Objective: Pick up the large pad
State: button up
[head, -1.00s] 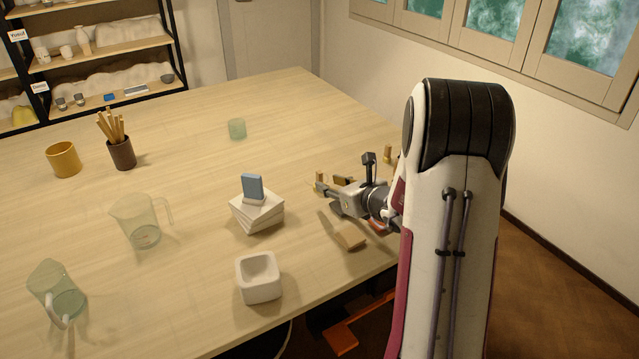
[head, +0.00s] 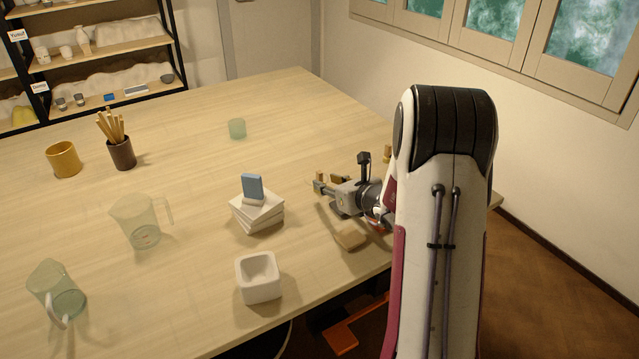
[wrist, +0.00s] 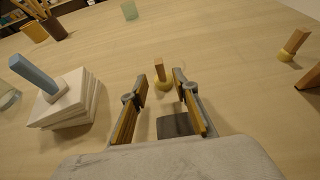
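My gripper (wrist: 160,100) is open and empty, low over the table. Its two fingers have yellow-brown inner faces and point away from the wrist. A small piece with a round yellow base and upright wooden handle (wrist: 162,78) stands just beyond and between the fingertips in the wrist view. A similar piece (wrist: 293,45) stands to the right. A wooden block (wrist: 311,77) is cut by the wrist view's right edge. A flat tan block (head: 349,239) lies on the table below my gripper in the head view. I cannot tell which is the large pad.
A stack of white tiles (head: 258,213) with a blue piece (head: 252,188) on top is left of my gripper. A white square bowl (head: 259,278) stands nearer.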

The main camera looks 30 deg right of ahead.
aim_at(321, 180)
jog(key=shift+w, duration=0.15)
jog(key=shift+x, duration=2.45)
jog(key=shift+d+f, duration=0.1)
grip_shut()
